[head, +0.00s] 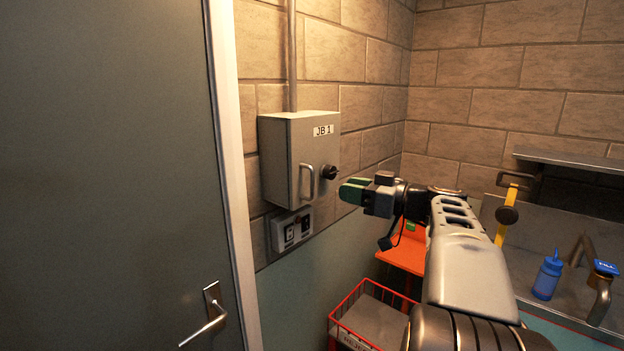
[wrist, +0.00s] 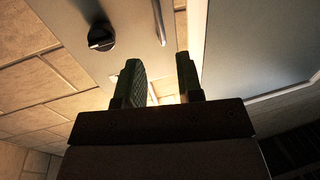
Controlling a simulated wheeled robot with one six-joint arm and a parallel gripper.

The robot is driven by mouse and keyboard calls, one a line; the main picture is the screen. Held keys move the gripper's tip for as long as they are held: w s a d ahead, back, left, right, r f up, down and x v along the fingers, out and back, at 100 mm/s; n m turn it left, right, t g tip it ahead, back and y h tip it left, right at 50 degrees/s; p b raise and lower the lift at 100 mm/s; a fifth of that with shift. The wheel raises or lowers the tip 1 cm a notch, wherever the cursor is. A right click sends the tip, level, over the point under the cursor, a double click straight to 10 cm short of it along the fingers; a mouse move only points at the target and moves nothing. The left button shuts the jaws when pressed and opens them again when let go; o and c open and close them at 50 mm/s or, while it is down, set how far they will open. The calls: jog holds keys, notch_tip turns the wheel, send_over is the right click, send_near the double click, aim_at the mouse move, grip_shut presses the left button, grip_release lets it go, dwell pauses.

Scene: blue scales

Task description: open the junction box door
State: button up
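The grey junction box (head: 316,150), labelled JB 1, is fixed to the block wall, and its door is shut. A pale bar handle (head: 307,182) stands upright on the door, left of a black knob (head: 330,172). My gripper (head: 346,190) has green fingers and is in front of the box, just right of and below the knob in the head view. In the wrist view my gripper (wrist: 160,65) is open, with an empty gap between its fingers. The knob (wrist: 101,38) and handle (wrist: 160,20) lie beyond the fingertips, apart from them.
A switch plate (head: 292,231) is just below the box. A large grey room door (head: 110,150) with a lever handle is at left. A red wire basket (head: 345,325) and an orange shelf (head: 402,257) are below my arm. A blue bottle (head: 547,277) stands by the sink at right.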

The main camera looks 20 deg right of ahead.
aim_at(312, 195)
jog(key=p+x, duration=0.3)
jog(key=x, duration=0.7)
jog(key=shift+c, duration=0.4)
grip_shut()
